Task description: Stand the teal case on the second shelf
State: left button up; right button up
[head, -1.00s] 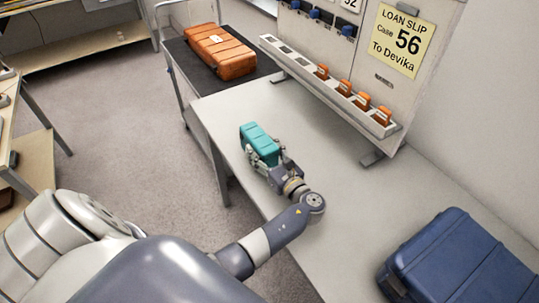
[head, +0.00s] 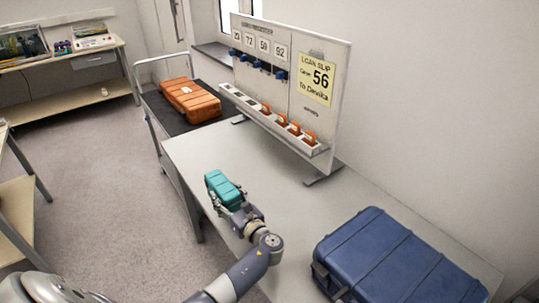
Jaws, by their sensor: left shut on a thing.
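The teal case (head: 224,187) is a small ribbed box at the left edge of the grey table. My left gripper (head: 234,208) is shut on it from its near side. I cannot tell whether the case touches the table top or is held just above it. My right gripper is not in view. A shelf unit with two wooden levels (head: 75,95) stands at the back left, but I cannot tell if it is the shelf of the task.
A large blue case (head: 395,262) lies at the table's near right. An orange case (head: 190,101) lies on a trolley (head: 215,130) behind the table. An upright board (head: 325,110) with a loan slip and a slotted tray of orange tags stands at the table's back. The middle of the table (head: 270,180) is clear.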

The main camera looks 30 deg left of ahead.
pick_arm(q)
jog(key=shift+s+d+r+m+t+h, duration=0.15)
jog(key=shift+s+d+m+t+h, duration=0.15)
jog(key=shift+m+t, duration=0.15)
jog(key=s+d+r+m+t+h, duration=0.3)
jog(key=s+d+r+m+h, duration=0.1)
jog(key=d, duration=0.4)
jog(key=s+d+r+m+t+h, duration=0.3)
jog(key=s+d+r+m+h, duration=0.1)
jog(key=d, duration=0.5)
jog(key=s+d+r+m+t+h, duration=0.3)
jog(key=s+d+r+m+h, duration=0.1)
jog(key=s+d+h, duration=0.3)
jog(key=shift+s+d+r+t+h, duration=0.4)
jog(key=shift+s+d+r, duration=0.35)
jog(key=shift+s+d, duration=0.35)
jog(key=shift+s+a, duration=0.1)
jog(key=shift+a, duration=0.15)
